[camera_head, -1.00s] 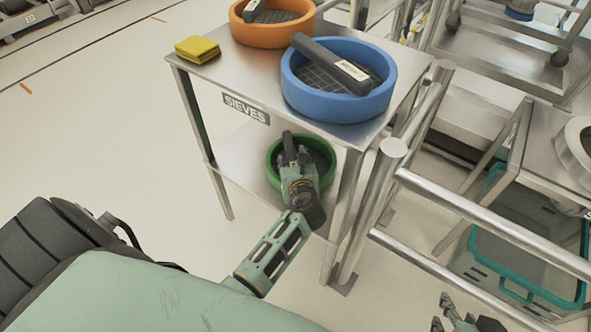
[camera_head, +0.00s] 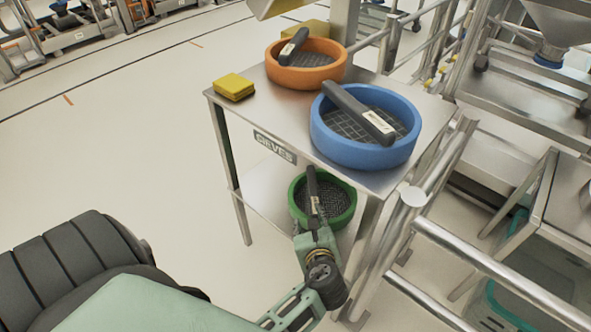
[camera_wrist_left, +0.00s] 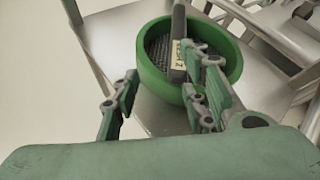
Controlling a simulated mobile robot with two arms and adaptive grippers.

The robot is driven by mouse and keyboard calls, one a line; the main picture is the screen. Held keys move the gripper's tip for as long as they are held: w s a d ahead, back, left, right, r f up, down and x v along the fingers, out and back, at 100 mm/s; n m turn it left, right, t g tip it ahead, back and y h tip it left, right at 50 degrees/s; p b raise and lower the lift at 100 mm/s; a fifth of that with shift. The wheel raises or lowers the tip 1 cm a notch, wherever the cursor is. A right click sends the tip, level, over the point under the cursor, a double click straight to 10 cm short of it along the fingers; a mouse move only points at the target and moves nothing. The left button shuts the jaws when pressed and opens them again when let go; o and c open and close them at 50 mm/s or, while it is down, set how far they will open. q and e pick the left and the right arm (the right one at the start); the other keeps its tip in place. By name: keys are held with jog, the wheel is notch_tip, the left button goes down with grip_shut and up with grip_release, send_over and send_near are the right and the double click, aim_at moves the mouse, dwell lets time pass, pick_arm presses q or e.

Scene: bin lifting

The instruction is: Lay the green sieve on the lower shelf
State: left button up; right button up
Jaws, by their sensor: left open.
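The green sieve (camera_head: 346,212) rests on the lower shelf (camera_head: 262,188) of the metal table, below the blue sieve. A dark handle with a pale label lies across it. My left gripper (camera_head: 312,226) is at the sieve's near side. In the left wrist view the fingers of my left gripper (camera_wrist_left: 165,95) are spread apart in front of the green sieve (camera_wrist_left: 152,75). The left fingers stand outside the bowl, and the right fingers overlap its near right rim. Contact cannot be told. My right gripper is out of view.
A blue sieve (camera_head: 325,143), an orange sieve (camera_head: 300,77) and yellow pads (camera_head: 233,86) are on the table's top shelf. Metal railing (camera_head: 500,274) stands close on the right. A teal crate (camera_head: 500,308) is beyond it.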

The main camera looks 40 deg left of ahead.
pick_arm(q)
jog(key=s+f+n+g+h, duration=0.2)
jog(key=s+n+g+h, duration=0.2)
jog(key=s+n, duration=0.85)
jog(key=s+d+r+n+g+h, duration=0.1)
jog(key=s+d+r+n+h, duration=0.2)
jog(key=s+d+n, duration=0.3)
jog(key=s+n+h, duration=0.1)
jog(key=n, duration=0.3)
jog(key=shift+s+d+r+g+h, duration=0.2)
jog(key=shift+d+g+h, duration=0.1)
jog(key=shift+d+h, duration=0.1)
